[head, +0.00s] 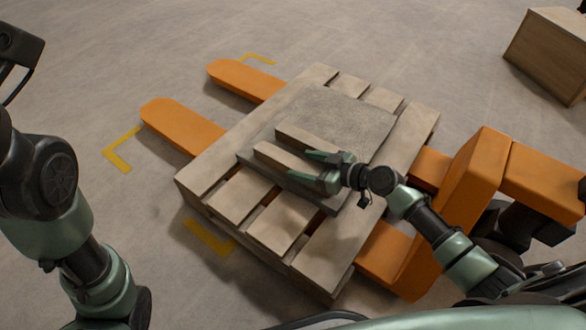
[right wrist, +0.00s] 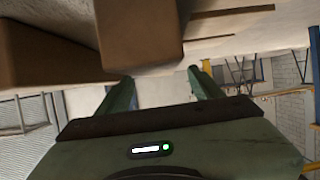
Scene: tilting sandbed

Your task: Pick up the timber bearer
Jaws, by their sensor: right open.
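Two timber bearers lie side by side on a dark grey slab on the pallet: a near one (head: 280,160) and a far one (head: 303,139). I cannot tell which is meant. My right gripper (head: 299,164) is open at the right end of the near bearer, one finger on each side of it in the head view. In the right wrist view the fingers (right wrist: 162,75) are apart, with one brown block end (right wrist: 140,30) just above the gap and another (right wrist: 40,52) to its left. Contact cannot be told. My left gripper is out of view; only my left arm shows.
The slatted pallet (head: 235,195) rests on an orange pallet truck (head: 455,200) whose forks (head: 180,128) stick out at left. A wooden crate (head: 548,55) stands at top right. Floor at left is clear, with yellow marks.

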